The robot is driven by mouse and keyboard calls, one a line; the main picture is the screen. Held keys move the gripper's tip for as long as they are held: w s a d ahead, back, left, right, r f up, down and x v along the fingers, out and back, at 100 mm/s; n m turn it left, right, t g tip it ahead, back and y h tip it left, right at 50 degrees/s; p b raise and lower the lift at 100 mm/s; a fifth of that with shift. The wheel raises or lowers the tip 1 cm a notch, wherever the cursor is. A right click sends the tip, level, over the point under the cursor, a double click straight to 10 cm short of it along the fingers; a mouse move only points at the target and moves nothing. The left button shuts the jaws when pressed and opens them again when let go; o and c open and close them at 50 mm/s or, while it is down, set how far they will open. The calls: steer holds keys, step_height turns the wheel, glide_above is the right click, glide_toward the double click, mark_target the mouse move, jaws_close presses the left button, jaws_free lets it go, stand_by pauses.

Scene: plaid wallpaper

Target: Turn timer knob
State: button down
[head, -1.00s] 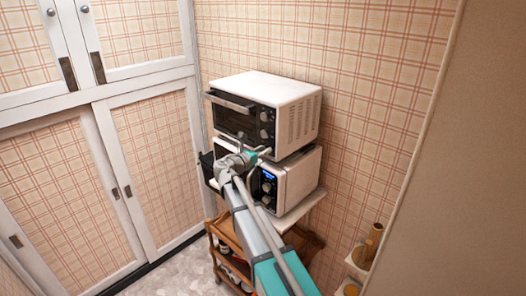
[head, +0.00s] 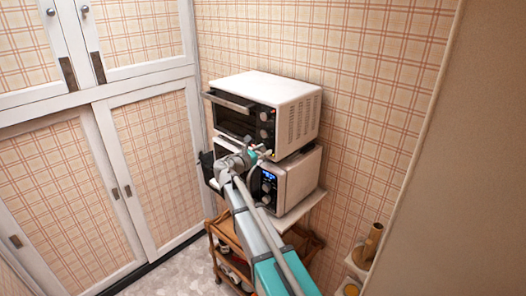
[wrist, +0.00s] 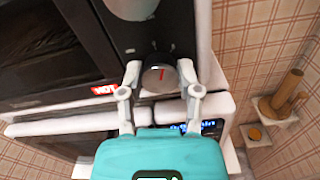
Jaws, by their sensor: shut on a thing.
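The toaster oven (head: 275,88) is white with a dark front and stands on top of a white microwave (head: 298,184). Its dials run down the right of the front; two show in the head view, an upper one (head: 267,116) and a middle one (head: 265,133). The lowest dial, the timer knob (wrist: 160,72), is dark with a red mark and shows in the wrist view. My gripper (wrist: 157,80) is shut on this knob, one finger on each side. In the head view my gripper (head: 264,153) hides the knob.
The oven's door handle (head: 228,101) sticks out left of the dials. The microwave's lit blue display (head: 269,176) is just below my gripper. Small wall shelves with wooden items (head: 372,242) are at the right.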

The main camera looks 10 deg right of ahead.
steer(key=shift+m, duration=2.3)
steer(key=shift+c, duration=1.5)
jaws_free()
steer(key=shift+s, duration=0.1)
steer(key=v, duration=1.1)
steer(key=shift+s+a, duration=0.2)
steer(key=shift+a, duration=0.15)
